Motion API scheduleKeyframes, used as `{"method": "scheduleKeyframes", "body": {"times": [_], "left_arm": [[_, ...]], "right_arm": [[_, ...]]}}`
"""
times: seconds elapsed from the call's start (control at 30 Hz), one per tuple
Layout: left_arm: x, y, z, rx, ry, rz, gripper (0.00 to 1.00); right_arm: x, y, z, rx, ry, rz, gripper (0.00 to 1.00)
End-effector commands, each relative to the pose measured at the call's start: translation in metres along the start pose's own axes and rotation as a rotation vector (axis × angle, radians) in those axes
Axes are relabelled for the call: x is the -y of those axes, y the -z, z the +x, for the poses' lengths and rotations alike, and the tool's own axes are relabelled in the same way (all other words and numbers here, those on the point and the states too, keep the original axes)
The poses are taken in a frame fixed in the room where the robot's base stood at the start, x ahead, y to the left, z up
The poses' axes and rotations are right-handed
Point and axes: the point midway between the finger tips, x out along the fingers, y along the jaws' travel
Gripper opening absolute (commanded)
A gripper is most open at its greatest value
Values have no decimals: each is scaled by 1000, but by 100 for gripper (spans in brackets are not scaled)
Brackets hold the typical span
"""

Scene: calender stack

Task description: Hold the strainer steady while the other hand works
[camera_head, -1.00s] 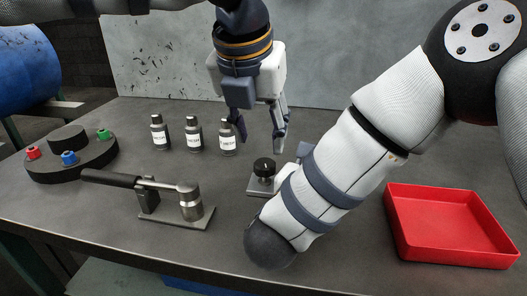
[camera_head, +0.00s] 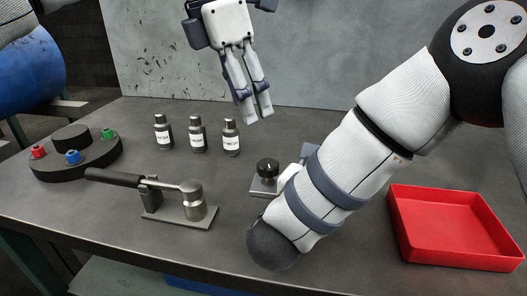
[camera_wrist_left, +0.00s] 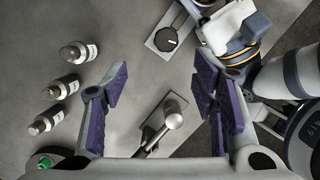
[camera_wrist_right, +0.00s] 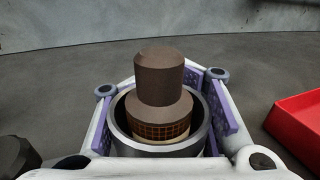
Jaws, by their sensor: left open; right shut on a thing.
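My right gripper (camera_wrist_right: 165,105) is shut on the strainer, a round metal body (camera_wrist_right: 198,142) with its rim between the purple pads. A brown stepped plug (camera_wrist_right: 160,80) with a band of gold mesh (camera_wrist_right: 160,130) stands upright inside the rim. My left gripper (camera_head: 256,116) is open and empty, raised above the back of the bench.
Three dark labelled bottles (camera_head: 197,135) stand at the back of the bench. A lever clamp on a plate (camera_head: 178,215), a black knob on a small plate (camera_head: 267,170) and a round stand with coloured fittings (camera_head: 75,157) are nearby. A red tray (camera_head: 455,228) lies right.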

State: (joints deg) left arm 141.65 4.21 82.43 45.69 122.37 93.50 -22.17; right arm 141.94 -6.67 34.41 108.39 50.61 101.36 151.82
Motion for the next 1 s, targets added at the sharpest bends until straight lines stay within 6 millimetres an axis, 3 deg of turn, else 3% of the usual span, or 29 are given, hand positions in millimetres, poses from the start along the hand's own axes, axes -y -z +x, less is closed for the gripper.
{"method": "scheduleKeyframes", "body": {"times": [0.2,0.43,0.8,1.0], "left_arm": [[-13,9,3,83,143,385,53],[-15,11,13,118,173,506,53],[2,6,97,117,173,504,53],[6,3,119,119,170,503,53]], "right_arm": [[0,1,0,-2,0,-1,0],[0,1,0,-2,0,0,0],[0,1,0,-1,-1,0,0],[0,1,0,-1,-1,0,0]]}}
